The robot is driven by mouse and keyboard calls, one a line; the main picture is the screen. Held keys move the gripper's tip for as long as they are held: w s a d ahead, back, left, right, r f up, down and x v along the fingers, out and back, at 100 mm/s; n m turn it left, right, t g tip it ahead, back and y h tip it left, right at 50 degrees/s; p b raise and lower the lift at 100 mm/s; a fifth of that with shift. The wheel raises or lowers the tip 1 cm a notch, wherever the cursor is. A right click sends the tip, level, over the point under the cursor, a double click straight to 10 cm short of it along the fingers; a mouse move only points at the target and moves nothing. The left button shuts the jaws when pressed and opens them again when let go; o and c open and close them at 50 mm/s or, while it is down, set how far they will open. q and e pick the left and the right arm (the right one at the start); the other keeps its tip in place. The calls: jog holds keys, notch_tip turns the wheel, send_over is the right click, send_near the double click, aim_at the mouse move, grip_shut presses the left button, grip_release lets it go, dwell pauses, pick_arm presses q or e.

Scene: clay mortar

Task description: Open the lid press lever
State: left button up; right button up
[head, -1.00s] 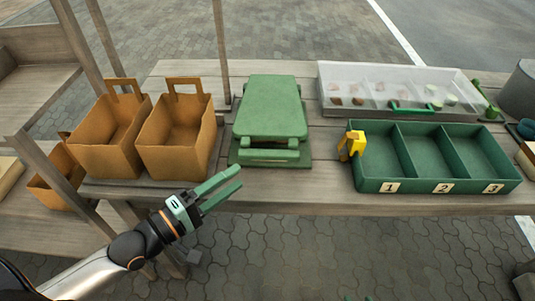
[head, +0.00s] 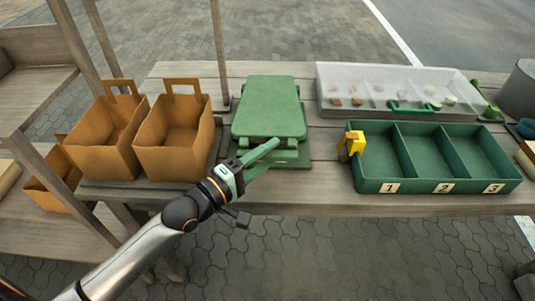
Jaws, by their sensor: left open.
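The green lid press (head: 269,105) stands on the wooden table, left of the middle of the head view, with its flat top panel lowered. Its front lever bar (head: 285,142) runs along the near side, partly hidden behind my gripper. My left gripper (head: 270,155) reaches in from the lower left. It is open and its fingers overlap the front of the press at the lever. I cannot tell whether they touch it. My right gripper is out of view.
Two brown paper bags (head: 175,140) stand close left of the press. A green tray (head: 435,186) with numbered compartments and a yellow clip-like object (head: 352,145) on its left wall is on the right. A clear-lidded box (head: 398,92) stands behind it.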

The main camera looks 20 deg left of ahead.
pick_arm(q)
grip_shut()
dwell(0.4)
dwell(1.0)
